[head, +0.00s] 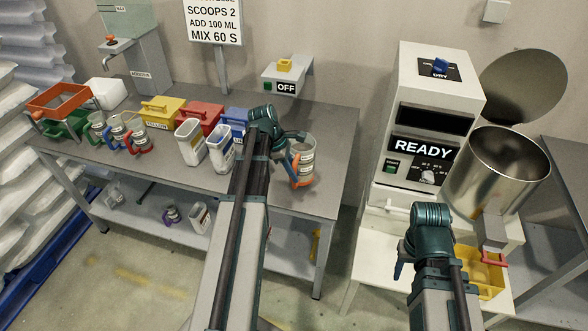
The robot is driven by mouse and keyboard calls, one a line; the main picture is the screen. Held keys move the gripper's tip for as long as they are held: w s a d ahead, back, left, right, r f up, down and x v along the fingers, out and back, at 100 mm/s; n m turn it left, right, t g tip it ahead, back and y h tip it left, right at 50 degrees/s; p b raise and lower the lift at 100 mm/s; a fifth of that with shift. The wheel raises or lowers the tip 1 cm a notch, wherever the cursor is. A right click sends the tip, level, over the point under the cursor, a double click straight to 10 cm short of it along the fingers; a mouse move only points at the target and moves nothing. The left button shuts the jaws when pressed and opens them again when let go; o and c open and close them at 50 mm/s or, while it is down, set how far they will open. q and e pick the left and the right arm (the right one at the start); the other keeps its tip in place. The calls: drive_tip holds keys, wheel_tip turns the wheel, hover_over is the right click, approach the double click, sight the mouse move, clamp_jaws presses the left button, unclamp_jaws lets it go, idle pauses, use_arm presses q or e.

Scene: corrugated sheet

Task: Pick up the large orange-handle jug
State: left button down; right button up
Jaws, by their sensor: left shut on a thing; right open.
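The large jug (307,157) with the orange handle (295,166) is at the right end of the grey workbench (335,118). It looks upright, with a pale, clear body and a label. My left gripper (296,155) is shut on the jug at its handle side; my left arm hides part of the grip. I cannot tell whether the jug's base touches the bench. My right gripper (400,262) is open and empty, low in front of the white machine; its fingers are mostly hidden by its own wrist.
Several smaller jugs (136,136), coloured bins (200,115) and white containers (190,146) crowd the bench's left and middle. A white machine reading READY (425,100) with a steel drum (500,170) stands right. A yellow tray (487,275) is below. The bench's front right is clear.

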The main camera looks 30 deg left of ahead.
use_arm(q)
drive_tip(key=s+d, duration=0.3)
drive_tip(key=s, duration=0.3)
drive_tip(key=s+d+r+p, duration=0.1)
drive_tip(key=s+d, duration=0.2)
drive_tip(key=s, duration=0.4)
drive_tip(key=shift+d+r, duration=0.15)
drive_tip(key=shift+d, duration=0.1)
drive_tip(key=shift+w+d, duration=0.1)
idle(0.4)
